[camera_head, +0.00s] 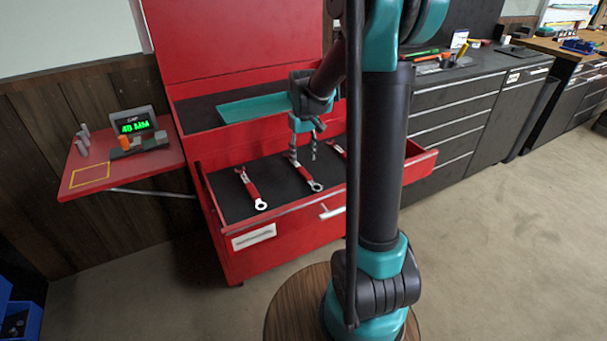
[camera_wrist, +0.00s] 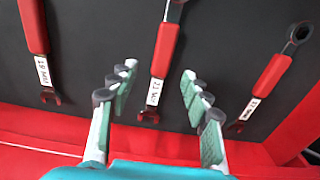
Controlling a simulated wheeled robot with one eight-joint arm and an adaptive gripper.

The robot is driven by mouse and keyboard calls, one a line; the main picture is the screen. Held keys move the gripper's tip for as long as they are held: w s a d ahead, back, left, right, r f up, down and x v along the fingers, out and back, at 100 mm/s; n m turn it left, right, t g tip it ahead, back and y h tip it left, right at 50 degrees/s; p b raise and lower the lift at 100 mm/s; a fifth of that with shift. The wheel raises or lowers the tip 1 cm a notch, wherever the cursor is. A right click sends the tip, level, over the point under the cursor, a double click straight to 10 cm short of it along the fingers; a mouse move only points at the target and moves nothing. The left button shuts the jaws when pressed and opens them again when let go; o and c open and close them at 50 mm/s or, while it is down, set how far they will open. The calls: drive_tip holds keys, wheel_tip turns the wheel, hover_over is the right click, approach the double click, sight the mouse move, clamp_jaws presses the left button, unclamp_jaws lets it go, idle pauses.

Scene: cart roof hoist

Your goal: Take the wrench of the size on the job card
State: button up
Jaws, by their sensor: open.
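Three red-handled wrenches lie apart on the dark liner of the open red drawer (camera_head: 290,215): the left (camera_head: 251,190), the middle (camera_head: 305,174) and the partly hidden right (camera_head: 340,149). In the wrist view I see a left wrench (camera_wrist: 34,28), a middle wrench (camera_wrist: 166,48) and a right wrench (camera_wrist: 270,78). Each has a white size label, too blurred to read surely. My gripper (camera_head: 303,157) is open and empty above the middle wrench; its fingers (camera_wrist: 159,73) lie either side of that wrench in the wrist view. A small display (camera_head: 134,126) shows green text, not clearly legible.
The display stands on a red side shelf (camera_head: 85,172) with a yellow outlined rectangle (camera_head: 90,175) and small grey cylinders (camera_head: 82,140). A teal tray (camera_head: 250,107) lies behind the drawer. A grey drawer cabinet (camera_head: 450,120) stands to the right.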

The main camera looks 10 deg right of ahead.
sight(303, 171)
drive_tip(key=shift+s+f, duration=0.2)
drive_tip(key=shift+f, duration=1.1)
drive_tip(key=shift+s+f, duration=0.15)
drive_tip(key=shift+f, duration=1.15)
clamp_jaws()
